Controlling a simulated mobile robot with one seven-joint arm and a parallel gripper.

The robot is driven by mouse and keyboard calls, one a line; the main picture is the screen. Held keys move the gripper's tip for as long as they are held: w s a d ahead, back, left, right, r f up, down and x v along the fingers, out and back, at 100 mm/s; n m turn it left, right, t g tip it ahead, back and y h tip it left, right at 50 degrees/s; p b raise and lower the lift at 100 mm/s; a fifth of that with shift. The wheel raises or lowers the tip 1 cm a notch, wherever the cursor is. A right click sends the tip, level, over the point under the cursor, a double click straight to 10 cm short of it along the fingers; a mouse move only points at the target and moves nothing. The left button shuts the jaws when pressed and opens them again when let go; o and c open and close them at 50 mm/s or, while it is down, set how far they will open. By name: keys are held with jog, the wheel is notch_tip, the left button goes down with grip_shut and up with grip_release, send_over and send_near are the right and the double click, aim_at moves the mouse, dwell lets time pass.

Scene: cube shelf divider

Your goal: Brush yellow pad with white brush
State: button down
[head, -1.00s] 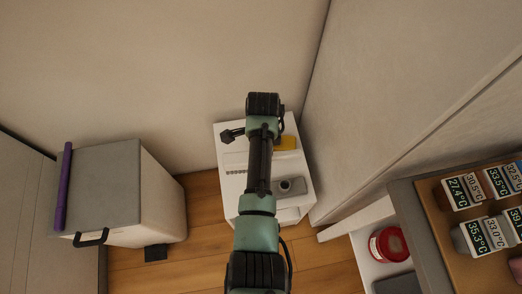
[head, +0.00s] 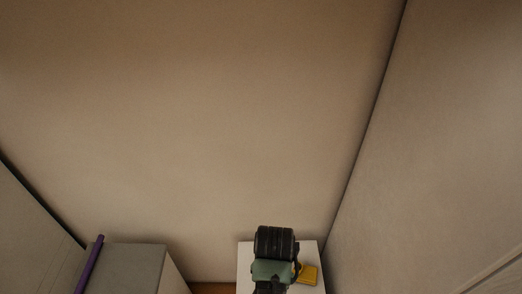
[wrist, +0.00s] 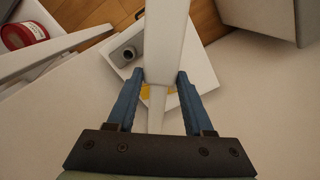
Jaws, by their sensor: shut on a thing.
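My gripper (wrist: 157,80) has its two blue fingers on either side of a long white thing, likely the white brush (wrist: 165,40), and is shut on it. The brush runs up and down the wrist view; its bristles cannot be made out. The yellow pad (head: 308,275) lies on the white cabinet top (head: 245,256), right of my arm in the head view. In the wrist view, small yellow parts of the pad (wrist: 145,90) show beside the brush, which partly hides it. Whether brush and pad touch cannot be told. My arm hides the gripper in the head view.
A grey-topped box (head: 128,268) with a purple stick (head: 89,265) stands at left. Walls stand close behind and right of the cabinet. A grey device (wrist: 124,54) is on the cabinet top. A red-lidded tub (wrist: 24,34) stands further off in the wrist view.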

jog(key=s+r+n+p, duration=0.1)
jog(key=r+n, duration=0.1)
jog(key=s+a+r+n, duration=0.1)
jog(key=r+n, duration=0.1)
jog(key=s+a+r+n+p, duration=0.1)
jog(key=r+n, duration=0.2)
jog(key=shift+s+a+p, duration=0.1)
jog(key=shift+s+p, duration=0.25)
jog(key=shift+f, duration=0.1)
